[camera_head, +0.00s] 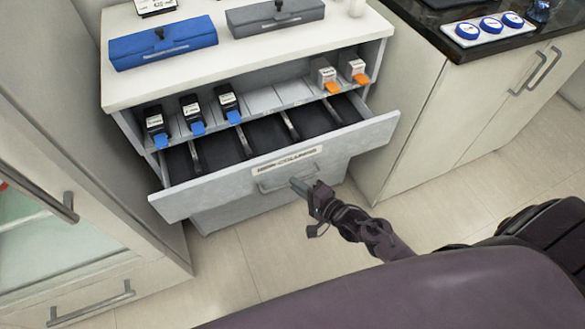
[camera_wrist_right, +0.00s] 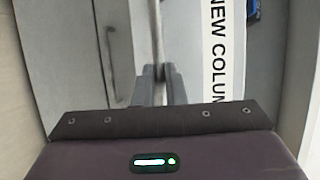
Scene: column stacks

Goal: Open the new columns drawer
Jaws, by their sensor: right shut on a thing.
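The new columns drawer (camera_head: 230,190) is pulled partly out of the white cabinet and shows several dark, empty-looking compartments. Its front carries a label (camera_head: 287,161), which reads "NEW COLUMN" in the right wrist view (camera_wrist_right: 219,50). Below the label is a bar handle (camera_head: 275,184). My right gripper (camera_head: 303,187) is at the right part of this handle, shut on it. In the right wrist view the fingers (camera_wrist_right: 157,75) close around the handle bar (camera_wrist_right: 156,30). My left gripper is not in view.
Columns with blue tabs (camera_head: 192,115) and orange tabs (camera_head: 328,75) sit on a shelf above the drawer. Blue (camera_head: 163,43) and grey (camera_head: 275,16) cases lie on the cabinet top. A glass-fronted cabinet (camera_head: 80,220) stands left, a dark-topped counter (camera_head: 450,110) right.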

